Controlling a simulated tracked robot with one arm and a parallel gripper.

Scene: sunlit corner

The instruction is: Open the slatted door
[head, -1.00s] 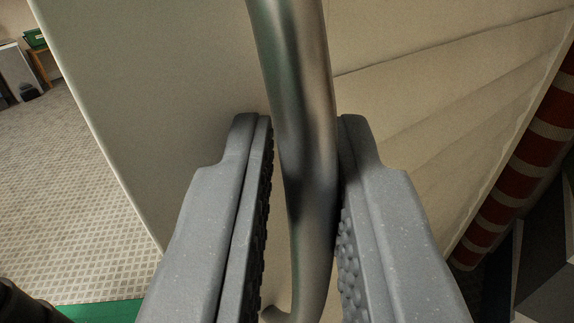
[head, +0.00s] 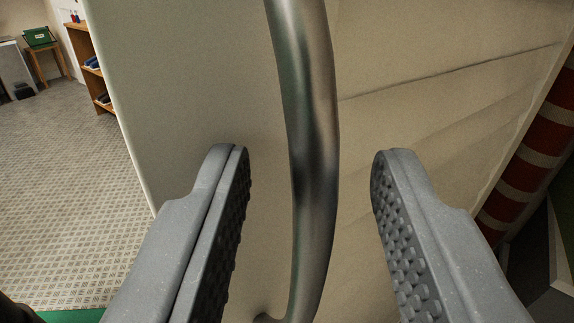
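The slatted door (head: 440,110) fills the middle and right of the head view as a cream panel with slanting grooves. Its left edge stands free, with floor showing beyond it. A curved metal handle (head: 312,150) runs down the panel, and its lower end bends toward the door. My gripper (head: 308,165) is open, with one grey ridged finger on each side of the handle. There is a clear gap between each finger and the bar. The handle's top is out of view.
Patterned floor (head: 60,170) lies open to the left. A wooden shelf (head: 90,70), a small table (head: 45,60) with a green box (head: 38,37) stand far back left. A red-and-white banded column (head: 540,140) stands close at right.

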